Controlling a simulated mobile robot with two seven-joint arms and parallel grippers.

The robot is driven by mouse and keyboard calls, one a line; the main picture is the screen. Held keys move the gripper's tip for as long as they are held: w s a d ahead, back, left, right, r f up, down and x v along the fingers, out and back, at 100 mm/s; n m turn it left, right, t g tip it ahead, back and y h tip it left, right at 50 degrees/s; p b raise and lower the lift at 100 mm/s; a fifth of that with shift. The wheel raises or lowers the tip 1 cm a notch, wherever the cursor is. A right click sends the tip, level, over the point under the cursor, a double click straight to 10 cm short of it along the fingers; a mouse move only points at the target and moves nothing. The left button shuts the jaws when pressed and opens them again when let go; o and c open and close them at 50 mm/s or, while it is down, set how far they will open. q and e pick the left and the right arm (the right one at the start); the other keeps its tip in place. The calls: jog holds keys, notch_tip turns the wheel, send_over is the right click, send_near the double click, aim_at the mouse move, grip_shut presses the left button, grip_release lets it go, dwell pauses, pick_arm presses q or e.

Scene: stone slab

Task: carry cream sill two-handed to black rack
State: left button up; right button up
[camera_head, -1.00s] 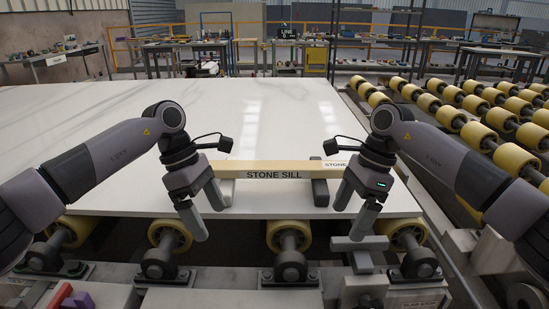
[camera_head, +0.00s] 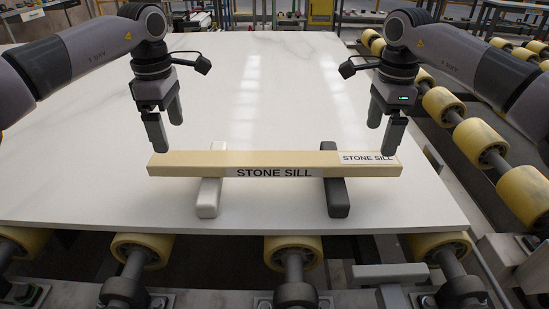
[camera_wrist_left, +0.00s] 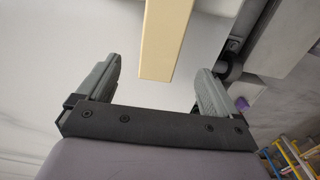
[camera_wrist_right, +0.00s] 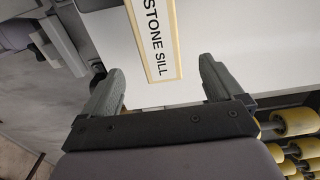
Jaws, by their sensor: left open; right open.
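The cream sill (camera_head: 210,164), labelled STONE SILL, lies level across a white support bar (camera_head: 208,198) and a black support bar (camera_head: 337,198) on a white slab. My left gripper (camera_head: 165,130) is open above and just behind the sill's left end. My right gripper (camera_head: 383,133) is open above the sill's right end. In the left wrist view the sill's end (camera_wrist_left: 160,50) points between the open fingers (camera_wrist_left: 155,85). In the right wrist view the labelled end (camera_wrist_right: 152,40) points between the open fingers (camera_wrist_right: 160,88). Neither gripper touches the sill, as far as I can see. No black rack is clearly identifiable.
The white slab (camera_head: 250,100) is otherwise bare and extends far back. Yellow rollers (camera_head: 293,250) run under its front edge, and more yellow rollers (camera_head: 480,142) stand along the right. Work tables (camera_head: 510,18) stand in the background.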

aim_at(176, 158)
pick_arm(q)
jog(key=shift+s, duration=0.1)
pick_arm(e)
jog(key=shift+s, duration=0.1)
pick_arm(q)
jog(key=shift+f, duration=3.55)
pick_arm(e)
jog(key=shift+f, duration=3.6)
pick_arm(q)
grip_shut()
pick_arm(e)
grip_shut()
pick_arm(q)
jog(key=shift+r, duration=0.25)
pick_arm(e)
jog(key=shift+r, duration=0.2)
